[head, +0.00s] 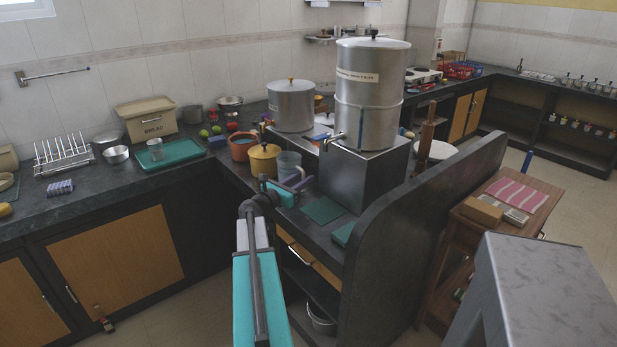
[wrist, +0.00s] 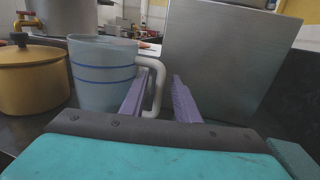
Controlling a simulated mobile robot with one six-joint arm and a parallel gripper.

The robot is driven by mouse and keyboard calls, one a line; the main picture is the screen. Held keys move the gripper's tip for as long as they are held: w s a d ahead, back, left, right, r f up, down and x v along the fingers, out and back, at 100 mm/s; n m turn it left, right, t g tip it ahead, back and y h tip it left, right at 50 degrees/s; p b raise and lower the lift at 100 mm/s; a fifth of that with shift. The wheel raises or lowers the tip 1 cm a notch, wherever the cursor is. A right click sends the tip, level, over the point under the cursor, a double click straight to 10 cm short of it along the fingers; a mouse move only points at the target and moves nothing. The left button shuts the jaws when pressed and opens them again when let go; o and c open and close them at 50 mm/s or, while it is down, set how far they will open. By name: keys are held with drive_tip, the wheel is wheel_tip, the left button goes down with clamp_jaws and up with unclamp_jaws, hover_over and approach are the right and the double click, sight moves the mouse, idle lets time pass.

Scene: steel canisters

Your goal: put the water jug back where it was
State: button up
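The water jug (head: 288,164) is pale and translucent. It stands upright on the dark counter, beside a gold lidded pot (head: 263,160). In the wrist view the jug (wrist: 103,72) shows two blue bands, and its white handle (wrist: 159,88) points right. My gripper (head: 297,184) is low at the jug's near side. In the wrist view the purple fingers of my gripper (wrist: 161,76) are apart, with the handle showing between them. A gap shows between the handle and the right finger; whether the left finger touches the handle I cannot tell.
A steel block (head: 364,172) stands right of the jug and carries a tall steel canister (head: 370,90) with a tap. A dark green mat (head: 323,210) lies in front of it. An orange pot (head: 241,147) is behind left. A curved dark partition (head: 440,190) bounds the right.

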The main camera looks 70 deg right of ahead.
drive_tip(key=v, duration=0.8)
drive_tip(key=shift+b, duration=0.35)
